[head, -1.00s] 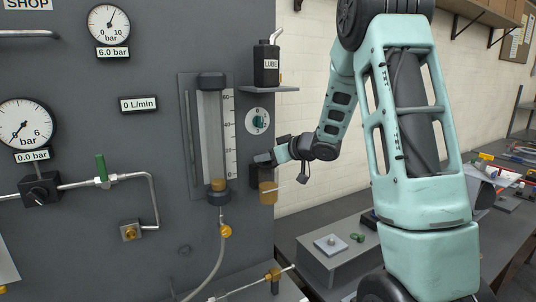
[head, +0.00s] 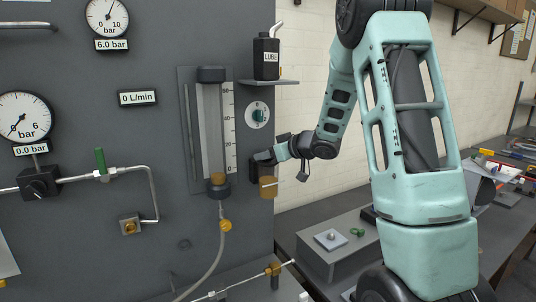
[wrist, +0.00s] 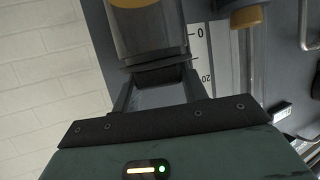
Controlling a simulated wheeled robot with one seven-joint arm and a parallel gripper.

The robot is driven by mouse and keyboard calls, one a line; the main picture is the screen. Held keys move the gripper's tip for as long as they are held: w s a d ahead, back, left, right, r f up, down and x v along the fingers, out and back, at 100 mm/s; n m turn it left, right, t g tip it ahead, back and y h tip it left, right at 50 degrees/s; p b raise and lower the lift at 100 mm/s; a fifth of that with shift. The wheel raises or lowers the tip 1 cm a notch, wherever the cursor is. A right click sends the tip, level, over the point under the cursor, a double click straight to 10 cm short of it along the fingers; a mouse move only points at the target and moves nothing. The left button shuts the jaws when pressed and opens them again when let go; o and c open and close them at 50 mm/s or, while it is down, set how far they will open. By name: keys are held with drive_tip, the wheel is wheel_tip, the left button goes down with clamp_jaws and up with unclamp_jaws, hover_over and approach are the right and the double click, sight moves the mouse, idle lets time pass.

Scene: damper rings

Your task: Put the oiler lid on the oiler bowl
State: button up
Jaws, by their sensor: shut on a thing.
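The amber oiler bowl (head: 267,188) is at the right edge of the grey panel, low beside the flow tube. My gripper (head: 263,158) reaches it from the right, just above the bowl. In the wrist view my gripper's fingers (wrist: 157,92) are shut on a dark grey cylinder, the oiler lid (wrist: 150,38). The amber bowl shows beyond the lid at the top edge of the wrist view (wrist: 135,3). In the head view the gripper and dark parts hide most of the lid. I cannot tell whether the lid touches the bowl's rim.
The flow tube (head: 213,130) stands close left of the bowl. A small dial (head: 257,115) and a shelf with the LUBE can (head: 266,58) are above the gripper. A grey box with a metal plate (head: 331,240) and a green part (head: 357,232) stands on the bench at lower right.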

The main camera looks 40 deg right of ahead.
drive_tip(key=shift+f, duration=0.4)
drive_tip(key=o, duration=1.1)
drive_tip(key=shift+c, duration=0.2)
drive_tip(key=b+v, duration=0.3)
drive_tip(key=v, duration=1.4)
drive_tip(key=shift+s, duration=0.2)
